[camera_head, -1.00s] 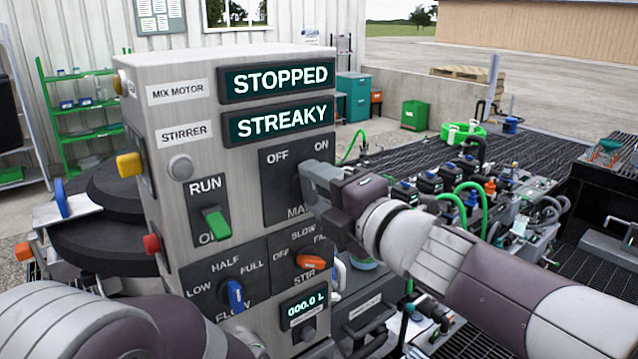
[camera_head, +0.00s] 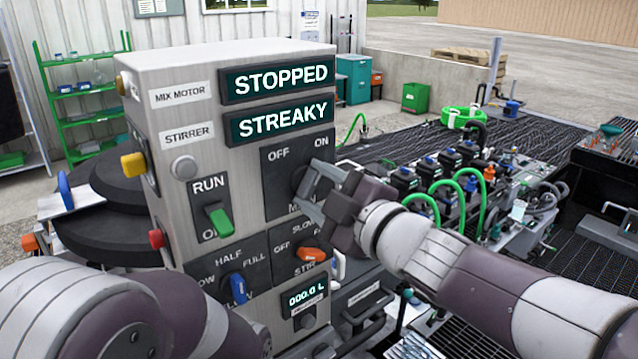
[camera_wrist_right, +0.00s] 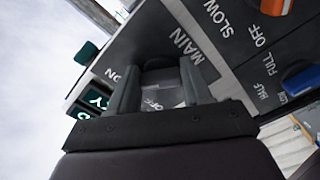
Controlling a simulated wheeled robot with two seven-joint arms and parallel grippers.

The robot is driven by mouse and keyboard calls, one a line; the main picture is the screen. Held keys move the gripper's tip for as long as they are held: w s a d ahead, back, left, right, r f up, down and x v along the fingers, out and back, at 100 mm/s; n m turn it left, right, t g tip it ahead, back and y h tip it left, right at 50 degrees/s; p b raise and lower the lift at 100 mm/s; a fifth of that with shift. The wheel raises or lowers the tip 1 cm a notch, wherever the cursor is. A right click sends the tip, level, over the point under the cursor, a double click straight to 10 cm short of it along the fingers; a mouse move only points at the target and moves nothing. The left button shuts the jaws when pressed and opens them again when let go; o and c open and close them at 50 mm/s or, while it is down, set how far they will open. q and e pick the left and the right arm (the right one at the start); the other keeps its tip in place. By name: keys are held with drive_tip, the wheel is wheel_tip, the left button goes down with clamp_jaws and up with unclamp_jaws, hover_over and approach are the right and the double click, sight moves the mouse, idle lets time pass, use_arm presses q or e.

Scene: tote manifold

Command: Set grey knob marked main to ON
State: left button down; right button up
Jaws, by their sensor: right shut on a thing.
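The grey knob marked main (camera_head: 299,179) is on a dark plate with OFF at upper left, ON at upper right and a partly covered MAIN label below. My right gripper (camera_head: 312,192) reaches in from the right and is shut on this knob. It hides much of the knob, so I cannot tell where the knob points. In the right wrist view the two fingers (camera_wrist_right: 160,85) stand on either side of the knob (camera_wrist_right: 158,64), beside the MAIN lettering. The display reads STOPPED (camera_head: 277,79). My left arm shows at lower left, but its gripper is out of view.
Close by on the panel are a green RUN switch (camera_head: 220,222), an orange stir knob (camera_head: 314,254) and a blue flow knob (camera_head: 237,287). A second display reads STREAKY (camera_head: 279,123). Green hoses and valves (camera_head: 455,185) stand behind my right arm.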

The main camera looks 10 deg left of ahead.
drive_tip(key=shift+f, duration=0.1)
idle(0.5)
drive_tip(key=o, duration=1.1)
drive_tip(key=shift+c, duration=0.2)
drive_tip(key=shift+s+d, duration=0.2)
drive_tip(key=shift+d, duration=0.05)
drive_tip(key=b+v, duration=0.2)
drive_tip(key=v, duration=1)
drive_tip(key=shift+s, duration=0.1)
